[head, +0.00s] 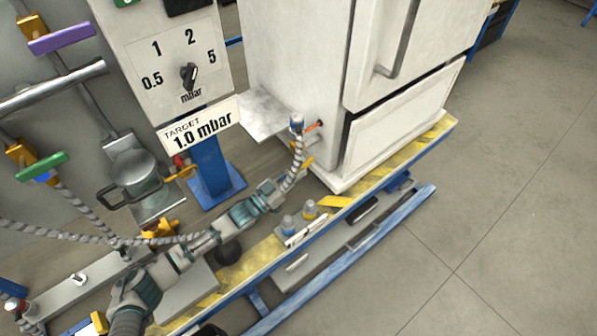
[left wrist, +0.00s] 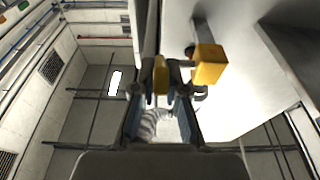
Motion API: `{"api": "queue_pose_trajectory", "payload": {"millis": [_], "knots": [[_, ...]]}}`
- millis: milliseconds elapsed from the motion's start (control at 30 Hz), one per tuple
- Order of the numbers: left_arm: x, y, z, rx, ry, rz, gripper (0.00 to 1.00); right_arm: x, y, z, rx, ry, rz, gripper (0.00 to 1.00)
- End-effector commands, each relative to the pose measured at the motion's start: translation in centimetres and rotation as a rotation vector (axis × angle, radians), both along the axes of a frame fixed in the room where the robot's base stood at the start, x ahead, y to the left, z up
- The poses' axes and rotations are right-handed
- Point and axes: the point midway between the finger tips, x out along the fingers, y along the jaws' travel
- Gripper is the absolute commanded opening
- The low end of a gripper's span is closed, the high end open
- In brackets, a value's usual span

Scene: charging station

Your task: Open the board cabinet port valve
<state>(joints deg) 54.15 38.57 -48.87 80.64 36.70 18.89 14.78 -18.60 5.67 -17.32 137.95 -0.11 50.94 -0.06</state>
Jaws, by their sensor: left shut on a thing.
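The white cabinet (head: 290,60) stands on the yellow-and-black striped platform. On its lower side, a braided hose (head: 299,150) with a blue connector (head: 296,122) meets a port with a small orange lever (head: 313,126). A yellow piece (head: 304,163) sits lower, behind the hose. My left gripper (head: 283,186) is close to the hose and this yellow piece. In the left wrist view, the left gripper (left wrist: 170,72) is shut on a yellow handle (left wrist: 161,77). A larger yellow block (left wrist: 208,66) is just right of it. The hose shows between the fingers. The right gripper is not seen.
A pressure dial (head: 188,77) is above a sign (head: 198,125) reading TARGET 1.0 mbar. Pipes with purple (head: 62,37) and green (head: 42,165) handles are at left. The floor at right is clear.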

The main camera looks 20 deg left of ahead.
Motion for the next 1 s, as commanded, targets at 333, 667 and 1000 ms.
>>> {"api": "queue_pose_trajectory", "payload": {"millis": [333, 667, 1000], "knots": [[0.0, 0.2, -0.5, 0.003, 0.004, 0.003, 0.0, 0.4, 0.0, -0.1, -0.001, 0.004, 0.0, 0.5], [0.0, 0.1, -0.3, 0.0, 0.001, 0.002, 0.38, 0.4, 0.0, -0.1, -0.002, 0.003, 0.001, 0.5], [-1.9, 1.4, -0.9, 0.001, 0.003, 0.002, 0.38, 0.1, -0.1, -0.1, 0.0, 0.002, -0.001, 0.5]]}}
